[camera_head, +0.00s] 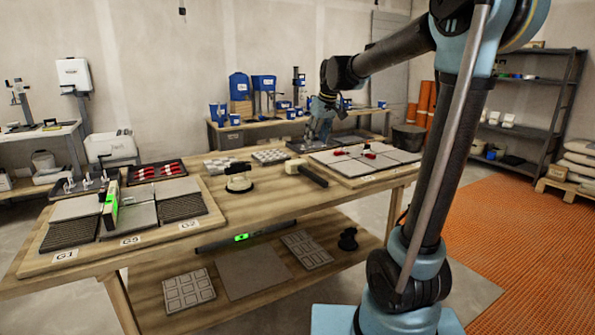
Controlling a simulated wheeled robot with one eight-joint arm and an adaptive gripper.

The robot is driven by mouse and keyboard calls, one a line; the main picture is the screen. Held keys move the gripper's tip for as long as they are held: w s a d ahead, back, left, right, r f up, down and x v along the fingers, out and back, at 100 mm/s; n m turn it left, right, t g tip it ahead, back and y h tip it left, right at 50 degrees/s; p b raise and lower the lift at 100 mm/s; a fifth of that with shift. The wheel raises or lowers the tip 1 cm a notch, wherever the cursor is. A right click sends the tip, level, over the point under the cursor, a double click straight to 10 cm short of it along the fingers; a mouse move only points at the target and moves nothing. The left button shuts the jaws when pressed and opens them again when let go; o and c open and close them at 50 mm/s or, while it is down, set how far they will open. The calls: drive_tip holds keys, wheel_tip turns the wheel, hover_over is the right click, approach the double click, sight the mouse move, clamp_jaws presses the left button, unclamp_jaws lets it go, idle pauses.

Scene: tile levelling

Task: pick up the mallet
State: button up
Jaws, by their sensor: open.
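The mallet (313,176) appears to be the tool lying on the wooden workbench, near the middle, with a pale block at its left end and a dark bar running to the lower right. My gripper (319,136) hangs over the far side of the bench, behind the mallet and a little to its right. It points down and is open and apart from the mallet. The gripper is small in this view, and its fingertips are hard to make out against the dark tray behind.
A suction lifter (238,180) stands left of the mallet. A raised tile board (345,168) lies to its right. Another tile board (145,243) with a green-lit level (110,208) fills the left end. A red-filled tray (157,172) sits behind it.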

hover_over(306, 170)
drive_tip(key=s, duration=0.1)
drive_tip(key=f, duration=1.1)
drive_tip(key=shift+s+d, duration=0.1)
drive_tip(key=shift+d, duration=0.3)
drive_tip(key=shift+x, duration=2.7)
drive_tip(key=shift+d+f, duration=0.15)
drive_tip(key=shift+d, duration=0.05)
drive_tip(key=shift+c, duration=0.3)
clamp_jaws()
